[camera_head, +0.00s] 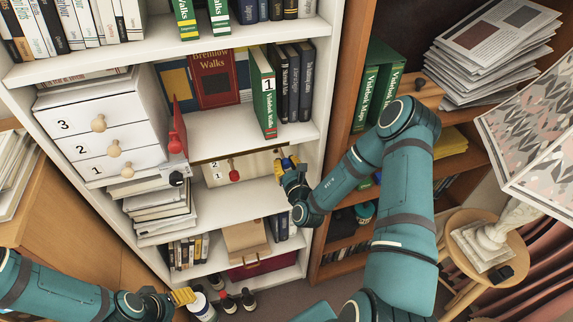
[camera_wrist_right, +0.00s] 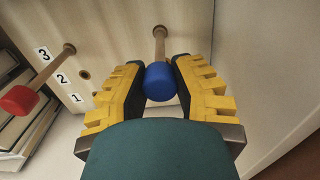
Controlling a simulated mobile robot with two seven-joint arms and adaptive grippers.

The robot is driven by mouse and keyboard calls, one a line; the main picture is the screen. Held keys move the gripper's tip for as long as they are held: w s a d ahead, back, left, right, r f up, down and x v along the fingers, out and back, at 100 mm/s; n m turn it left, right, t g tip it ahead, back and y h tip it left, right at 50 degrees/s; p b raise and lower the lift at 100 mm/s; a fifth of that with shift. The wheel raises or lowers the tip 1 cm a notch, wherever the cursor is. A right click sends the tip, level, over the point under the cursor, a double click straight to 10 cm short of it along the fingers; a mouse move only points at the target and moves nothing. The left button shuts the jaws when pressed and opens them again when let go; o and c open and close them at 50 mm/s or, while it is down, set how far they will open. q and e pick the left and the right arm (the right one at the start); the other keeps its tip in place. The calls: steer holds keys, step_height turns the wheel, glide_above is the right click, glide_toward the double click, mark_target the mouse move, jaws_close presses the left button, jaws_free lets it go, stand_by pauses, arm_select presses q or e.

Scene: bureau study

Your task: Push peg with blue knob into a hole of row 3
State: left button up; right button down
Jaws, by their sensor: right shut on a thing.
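A pale panel (camera_wrist_right: 120,25) with rows numbered 3, 2 and 1 stands on a shelf; it also shows in the head view (camera_head: 262,166). My right gripper (camera_wrist_right: 160,85) is shut on the blue knob (camera_wrist_right: 160,82), which sits between its yellow fingers. The knob's wooden peg (camera_wrist_right: 160,42) points at the panel, its far end meeting the face roughly in line with row 3; I cannot tell how deep it goes. A red-knobbed peg (camera_wrist_right: 20,99) sticks out near label 3. An empty hole (camera_wrist_right: 84,74) shows near label 2. My left gripper (camera_head: 183,296) is low at left, away from the panel.
A white drawer box (camera_head: 125,125) with wooden knobs and a pile of books (camera_head: 160,205) stand left of the panel. The shelf's right side wall (camera_wrist_right: 250,60) is close to my right gripper. A lamp (camera_head: 535,130) stands on a round stool at right.

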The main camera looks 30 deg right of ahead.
stand_by(0.4)
steer(key=shift+c, duration=1)
jaws_free()
steer(key=shift+p+v, duration=0.9)
steer(key=shift+v, duration=1.45)
steer(key=shift+p+v, duration=0.55)
steer(key=shift+v, duration=2.05)
